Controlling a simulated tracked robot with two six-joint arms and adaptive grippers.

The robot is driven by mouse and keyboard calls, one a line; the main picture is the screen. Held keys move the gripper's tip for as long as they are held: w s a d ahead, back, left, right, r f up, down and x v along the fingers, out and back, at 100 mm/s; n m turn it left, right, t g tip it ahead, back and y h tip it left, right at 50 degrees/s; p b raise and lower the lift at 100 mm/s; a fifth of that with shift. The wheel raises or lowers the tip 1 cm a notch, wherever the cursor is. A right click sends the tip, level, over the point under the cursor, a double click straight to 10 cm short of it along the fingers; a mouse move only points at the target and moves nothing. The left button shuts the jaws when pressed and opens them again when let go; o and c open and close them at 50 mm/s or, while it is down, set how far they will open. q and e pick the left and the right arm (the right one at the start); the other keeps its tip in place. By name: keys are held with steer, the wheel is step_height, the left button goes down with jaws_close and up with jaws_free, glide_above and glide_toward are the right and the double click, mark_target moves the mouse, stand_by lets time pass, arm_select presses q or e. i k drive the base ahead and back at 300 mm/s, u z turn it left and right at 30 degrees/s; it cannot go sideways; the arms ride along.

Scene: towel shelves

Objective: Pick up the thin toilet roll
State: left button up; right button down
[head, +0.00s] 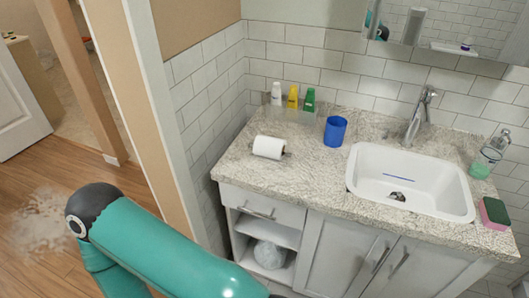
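A white toilet roll (268,147) lies on its side on the left part of the speckled counter (320,172). A thin dark rod end sticks out at its right side. A teal arm of mine crosses the lower left of the head view, apart from the counter. Neither of my grippers shows in the view, and nothing is seen touching the roll.
A blue cup (335,131) stands right of the roll. The white sink (411,208), faucet (417,118), soap dispenser (489,158) and sponge (495,213) are farther right. A rounded pale object (269,254) sits in the open shelf below.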

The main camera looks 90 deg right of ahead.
mark_target(269, 147)
steer(key=u, duration=0.8)
steer(key=i, duration=0.15)
steer(key=z, duration=2.05)
steer(key=i, duration=0.2)
steer(key=z, duration=1.45)
steer(key=k, duration=0.55)
steer(key=z, duration=0.35)
steer(key=i, duration=0.5)
steer(key=u, duration=0.25)
